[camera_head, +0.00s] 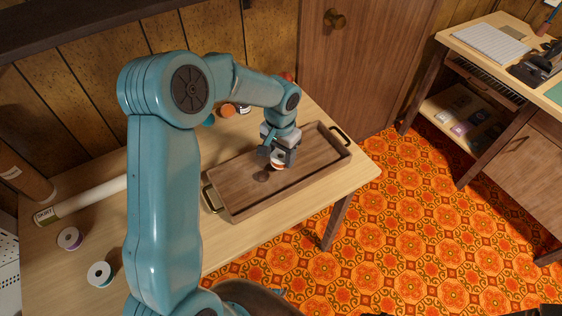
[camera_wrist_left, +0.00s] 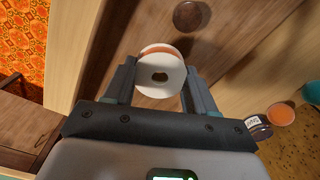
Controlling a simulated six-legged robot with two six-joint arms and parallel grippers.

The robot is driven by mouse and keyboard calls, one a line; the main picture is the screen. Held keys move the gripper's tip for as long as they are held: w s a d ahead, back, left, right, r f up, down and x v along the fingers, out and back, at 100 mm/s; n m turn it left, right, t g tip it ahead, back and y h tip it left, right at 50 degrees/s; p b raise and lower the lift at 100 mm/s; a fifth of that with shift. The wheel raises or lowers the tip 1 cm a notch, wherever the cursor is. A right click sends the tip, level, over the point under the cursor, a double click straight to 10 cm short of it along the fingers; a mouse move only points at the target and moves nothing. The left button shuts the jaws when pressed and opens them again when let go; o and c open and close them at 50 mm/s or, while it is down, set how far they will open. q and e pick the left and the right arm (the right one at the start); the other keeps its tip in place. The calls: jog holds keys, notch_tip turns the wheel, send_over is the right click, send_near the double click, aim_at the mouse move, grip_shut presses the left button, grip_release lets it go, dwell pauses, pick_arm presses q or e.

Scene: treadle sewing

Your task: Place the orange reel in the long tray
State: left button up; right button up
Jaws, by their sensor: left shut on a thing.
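The orange reel (camera_head: 278,164) has white end discs and orange thread. In the left wrist view the reel (camera_wrist_left: 160,72) sits between the two fingers, one end disc facing the camera. My left gripper (camera_head: 279,156) is shut on it, over the middle of the long tray. The long tray (camera_head: 308,150) is brown wood with a raised rim and a metal handle at each end. I cannot tell whether the reel touches the tray floor. The tray's wood (camera_wrist_left: 120,30) also shows in the left wrist view. My right gripper is not in view.
A dark round patch (camera_head: 261,176) lies on the tray floor near the reel. Several small items, one orange-topped (camera_head: 228,110), stand behind the tray. A purple reel (camera_head: 69,238), a white-ended reel (camera_head: 100,274) and a pale roll (camera_head: 92,197) lie at the left.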

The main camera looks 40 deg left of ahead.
aim_at(281, 163)
pick_arm(q)
notch_tip(281, 163, down, 4)
jog(key=shift+w+f, duration=0.1)
jog(key=o, duration=0.6)
jog(key=shift+f, duration=0.15)
jog(key=o, duration=0.4)
jog(key=shift+o, duration=0.2)
